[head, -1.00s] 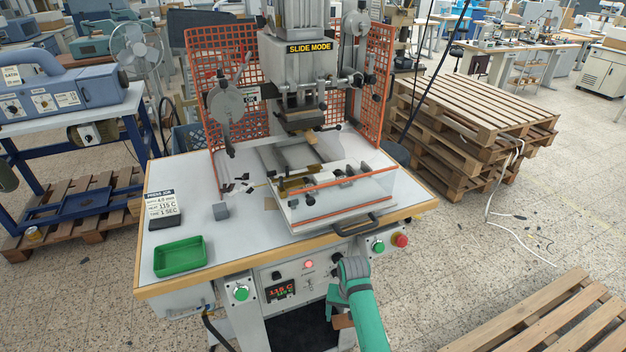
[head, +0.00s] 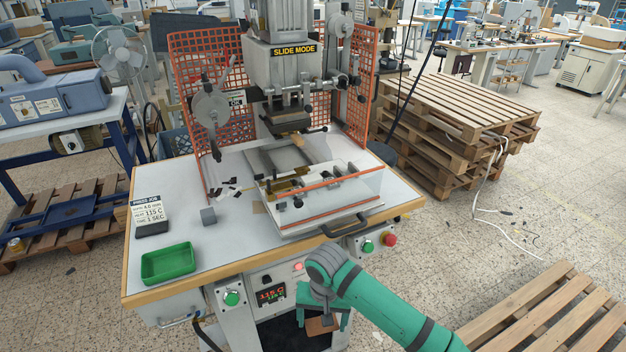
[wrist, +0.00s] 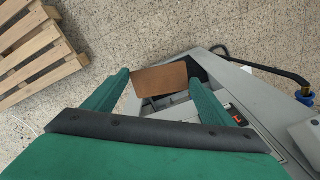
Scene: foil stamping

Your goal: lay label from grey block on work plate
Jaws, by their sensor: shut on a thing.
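A flat brown label (wrist: 160,80) is held between the green fingers of my gripper (head: 323,306). In the head view the label (head: 322,326) shows below the fingers, in front of the press table's control panel and below the tabletop. The wrist view shows the label slightly tilted between the two fingertips. The work plate (head: 330,205) is on the press's slide bed, behind a clear guard with an orange edge, back from my gripper.
A green tray (head: 168,263) and a job card (head: 148,215) are on the tabletop's left side. A black handle (head: 345,226) juts from the bed's front. The red stop button (head: 390,240) is at right. Pallets (head: 545,310) lie on the right floor.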

